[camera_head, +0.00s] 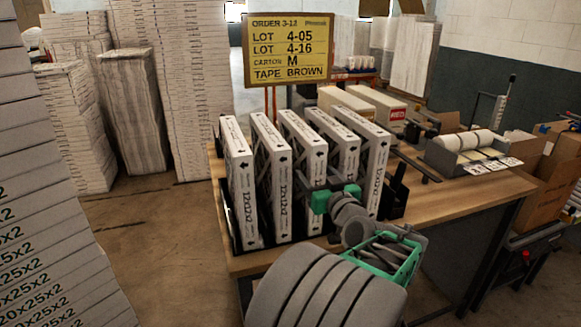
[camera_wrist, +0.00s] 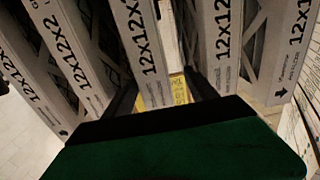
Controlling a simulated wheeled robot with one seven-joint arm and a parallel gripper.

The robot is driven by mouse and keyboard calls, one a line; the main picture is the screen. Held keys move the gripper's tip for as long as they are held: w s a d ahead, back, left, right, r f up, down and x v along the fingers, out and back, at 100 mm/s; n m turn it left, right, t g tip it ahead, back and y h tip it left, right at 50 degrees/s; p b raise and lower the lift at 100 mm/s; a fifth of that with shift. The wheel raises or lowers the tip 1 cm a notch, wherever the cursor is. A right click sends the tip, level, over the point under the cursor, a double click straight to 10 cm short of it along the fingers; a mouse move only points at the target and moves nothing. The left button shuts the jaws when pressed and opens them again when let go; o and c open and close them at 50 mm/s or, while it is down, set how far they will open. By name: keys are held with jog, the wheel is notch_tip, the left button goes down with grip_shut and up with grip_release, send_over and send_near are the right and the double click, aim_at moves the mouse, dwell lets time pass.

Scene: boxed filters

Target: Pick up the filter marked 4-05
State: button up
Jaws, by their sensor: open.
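Several white-edged filters stand upright side by side in a dark rack on the wooden bench; the leftmost (camera_head: 241,190), second (camera_head: 276,180), third (camera_head: 304,130), fourth (camera_head: 335,130) and rightmost (camera_head: 375,172) show. Their edges read 12x12x2; I cannot read 4-05 on any of them. My gripper (camera_head: 335,196), with green parts, is open in front of the third and fourth filters. In the wrist view my gripper (camera_wrist: 163,92) has dark fingers apart, near the lower end of a filter edge (camera_wrist: 143,45). I cannot tell whether they touch it. Yellow patches with faint lettering show between the fingers.
A yellow order board (camera_head: 288,50) behind reads LOT 4-05, LOT 4-16, CARTON M, TAPE BROWN. Tape dispenser (camera_head: 470,150) and cartons (camera_head: 375,105) stand on the bench (camera_head: 425,198) to the right. Filter stacks (camera_head: 75,125) stand at left. Neighbouring filters are close together.

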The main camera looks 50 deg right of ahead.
jog(key=x, duration=0.2)
jog(key=p+x, duration=0.1)
jog(key=x, duration=0.1)
jog(key=d+p+x, duration=0.1)
jog(key=x, duration=0.2)
jog(key=shift+s, duration=0.25)
jog(key=shift+a, duration=0.1)
grip_shut()
dwell(0.5)
